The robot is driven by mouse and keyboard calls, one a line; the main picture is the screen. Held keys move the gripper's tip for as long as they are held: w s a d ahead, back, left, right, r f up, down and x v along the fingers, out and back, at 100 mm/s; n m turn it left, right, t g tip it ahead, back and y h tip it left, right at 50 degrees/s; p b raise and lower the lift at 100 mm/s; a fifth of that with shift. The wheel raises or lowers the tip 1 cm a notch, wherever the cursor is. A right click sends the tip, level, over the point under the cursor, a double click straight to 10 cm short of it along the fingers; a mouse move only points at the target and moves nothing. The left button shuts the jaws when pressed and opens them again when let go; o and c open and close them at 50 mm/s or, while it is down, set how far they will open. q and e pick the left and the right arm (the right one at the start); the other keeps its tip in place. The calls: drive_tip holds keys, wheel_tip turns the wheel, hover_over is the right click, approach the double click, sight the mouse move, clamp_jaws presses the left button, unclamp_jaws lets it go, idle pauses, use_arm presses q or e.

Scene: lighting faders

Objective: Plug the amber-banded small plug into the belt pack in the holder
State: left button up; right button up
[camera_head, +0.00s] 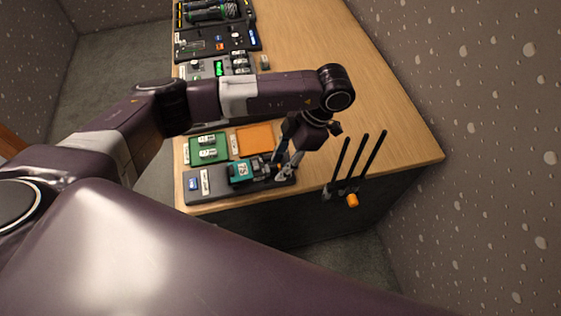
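The belt pack (241,170), a dark box with a teal display, lies in a dark holder tray (217,192) near the table's front edge. My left gripper (286,168) points down at the right end of the tray, just right of the belt pack. Its fingers look apart, but small dark and pale parts around the tips are too small to separate, so I cannot tell whether it holds a plug. No amber band can be made out there. My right gripper is not in view.
A green tray (192,154) with small pale items and an orange pad (253,139) lie behind the holder. Equipment panels (190,47) fill the back left. The table's right side is clear.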

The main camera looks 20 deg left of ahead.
use_arm(q)
drive_tip(key=v, duration=1.1)
drive_tip(key=shift+r, duration=0.35)
